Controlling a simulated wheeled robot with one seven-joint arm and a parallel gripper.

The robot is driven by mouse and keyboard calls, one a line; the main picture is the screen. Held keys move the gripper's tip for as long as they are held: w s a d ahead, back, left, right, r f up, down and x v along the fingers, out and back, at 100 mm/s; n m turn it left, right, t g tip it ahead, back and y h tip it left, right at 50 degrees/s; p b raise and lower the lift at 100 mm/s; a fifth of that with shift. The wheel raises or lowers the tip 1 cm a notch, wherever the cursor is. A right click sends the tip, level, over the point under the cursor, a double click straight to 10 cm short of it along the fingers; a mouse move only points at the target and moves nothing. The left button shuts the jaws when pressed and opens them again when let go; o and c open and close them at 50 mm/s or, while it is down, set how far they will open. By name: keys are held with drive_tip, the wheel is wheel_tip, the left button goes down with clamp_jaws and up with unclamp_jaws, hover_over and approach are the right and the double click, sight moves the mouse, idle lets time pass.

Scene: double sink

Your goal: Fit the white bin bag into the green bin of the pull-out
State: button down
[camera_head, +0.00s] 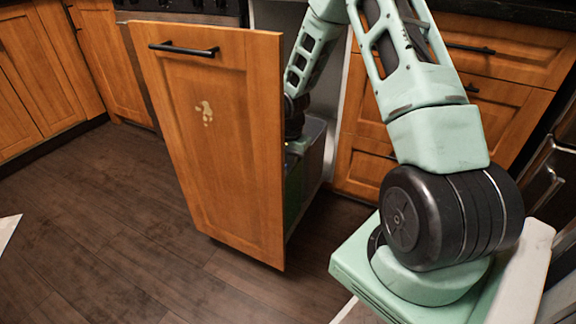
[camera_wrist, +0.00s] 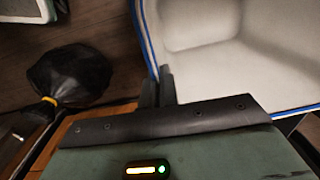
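The white bin bag (camera_wrist: 205,65) with a blue edge fills the upper right of the wrist view, its pale inside open towards the camera. My gripper (camera_wrist: 158,84) is at its near left edge, with the two dark fingers close together and the blue edge running between them. In the head view the pull-out (camera_head: 215,120) stands open, and my arm reaches down behind its wooden front, which hides my fingers. A strip of the green bin (camera_head: 293,190) shows behind the front. I cannot tell how far the bag sits inside it.
A black tied bag (camera_wrist: 70,75) with a yellow tie shows at the left of the wrist view. A grey container wall (camera_head: 313,160) shows beside the pull-out front. Wooden drawers (camera_head: 480,80) stand to the right. The dark floor (camera_head: 110,220) to the left is mostly clear.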

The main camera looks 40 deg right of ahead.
drive_tip(key=shift+f, duration=0.15)
drive_tip(key=c, duration=1.7)
unclamp_jaws()
drive_tip(key=r+p, duration=0.1)
drive_tip(key=r, duration=0.3)
drive_tip(key=r+p, duration=0.2)
drive_tip(key=r, duration=0.2)
drive_tip(key=r+p, duration=0.2)
drive_tip(key=r, duration=0.2)
drive_tip(key=shift+s+d+r, duration=0.1)
drive_tip(key=shift+s+r, duration=0.15)
